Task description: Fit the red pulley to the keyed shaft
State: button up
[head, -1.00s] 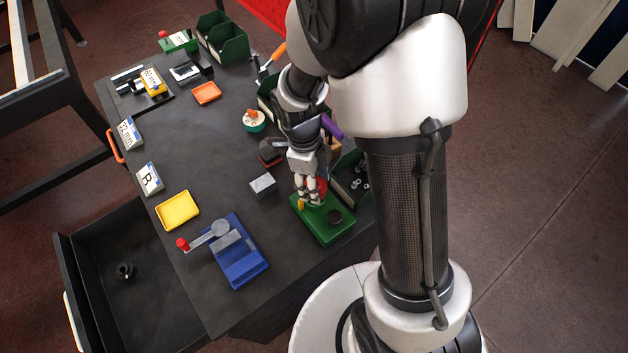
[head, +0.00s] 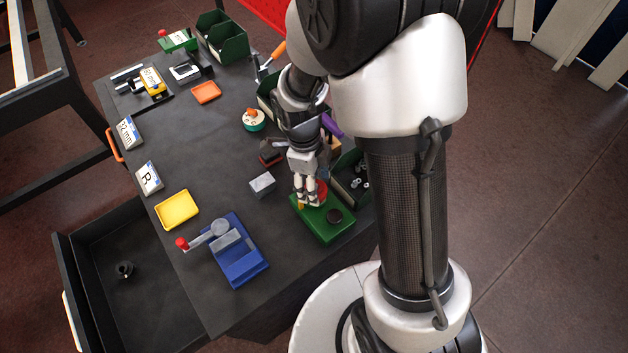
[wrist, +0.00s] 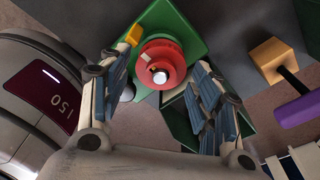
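The red pulley (wrist: 160,66) sits over the green base in the wrist view, with the bright round end of the keyed shaft (wrist: 160,76) showing at its centre. I cannot tell how far down the shaft it is. My gripper (wrist: 165,82) is open, with one finger on each side of the pulley and gaps between. In the head view my gripper (head: 308,203) points down at the green base (head: 322,235), and the pulley (head: 321,188) is partly hidden behind the fingers. A yellow block (wrist: 133,36) is beside the pulley.
A dark round part (head: 334,216) is on the green base. A grey block (head: 263,184) and a blue fixture with a red-knobbed lever (head: 238,262) are to the left. A bin of small metal parts (head: 345,180) is close on the right. A purple handle (wrist: 300,108) is near the right finger.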

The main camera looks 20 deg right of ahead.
jog(key=shift+o, duration=1)
notch_tip(320, 180, up, 12)
jog(key=a, duration=0.1)
jog(key=shift+w, duration=0.45)
jog(key=shift+a, duration=0.1)
